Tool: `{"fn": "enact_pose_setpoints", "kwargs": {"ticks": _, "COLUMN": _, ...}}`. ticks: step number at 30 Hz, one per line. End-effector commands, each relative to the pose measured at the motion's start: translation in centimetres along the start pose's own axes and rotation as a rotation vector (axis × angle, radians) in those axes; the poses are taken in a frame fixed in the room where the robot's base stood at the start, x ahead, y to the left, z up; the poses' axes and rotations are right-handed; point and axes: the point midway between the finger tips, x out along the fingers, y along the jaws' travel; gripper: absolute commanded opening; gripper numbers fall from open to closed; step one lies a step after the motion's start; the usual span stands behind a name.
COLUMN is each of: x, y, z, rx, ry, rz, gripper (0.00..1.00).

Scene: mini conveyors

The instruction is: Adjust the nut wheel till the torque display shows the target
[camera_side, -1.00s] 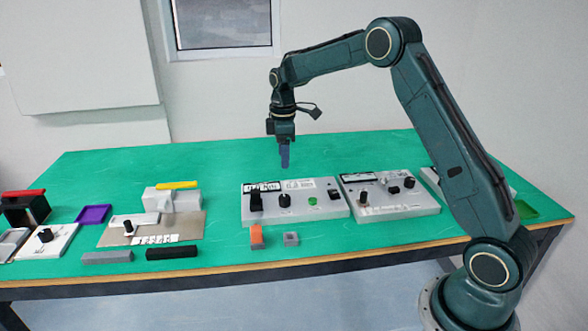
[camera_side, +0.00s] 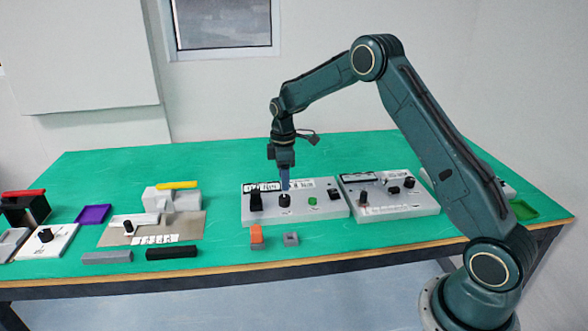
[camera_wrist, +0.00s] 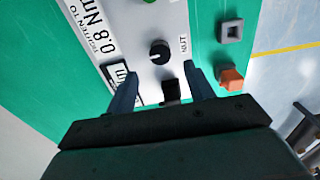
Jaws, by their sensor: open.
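The nut wheel is a black round knob (camera_wrist: 160,52) beside a "NUT" label on a pale grey panel (camera_wrist: 135,14). In the side view the knob (camera_side: 285,200) is on the left part of the panel. The torque display (camera_wrist: 118,76) is partly hidden by a finger; its reading cannot be made out. Printed text (camera_wrist: 95,25) reads "TIGHTEN TO 0.8 Nm". My gripper (camera_side: 285,186) is just above the knob, pointing down. In the wrist view my gripper (camera_wrist: 160,76) has its fingers apart and empty, with the knob ahead between them.
A black block-like part (camera_side: 256,201) stands left of the knob. A green button (camera_side: 312,201) and a black switch (camera_side: 333,195) are to its right. An orange block (camera_side: 257,235) and a grey block (camera_side: 291,239) lie in front. Another panel (camera_side: 408,206) stands right.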

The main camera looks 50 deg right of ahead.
Motion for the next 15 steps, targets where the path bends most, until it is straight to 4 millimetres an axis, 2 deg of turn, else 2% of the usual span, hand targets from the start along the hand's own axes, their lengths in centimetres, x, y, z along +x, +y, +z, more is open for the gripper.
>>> {"fn": "enact_pose_setpoints", "kwargs": {"ticks": 3, "x": 2.0, "y": -0.1, "z": 0.1, "rx": 0.000, "ry": -0.002, "rz": -0.004, "gripper": 0.53}}
{"fn": "enact_pose_setpoints", "kwargs": {"ticks": 9, "x": 4.7, "y": -0.1, "z": 0.0, "rx": 0.000, "ry": -0.001, "rz": -0.002, "gripper": 0.53}}
{"fn": "enact_pose_setpoints", "kwargs": {"ticks": 15, "x": 6.4, "y": 0.0, "z": 0.0, "rx": 0.000, "ry": -0.001, "rz": -0.001, "gripper": 0.53}}
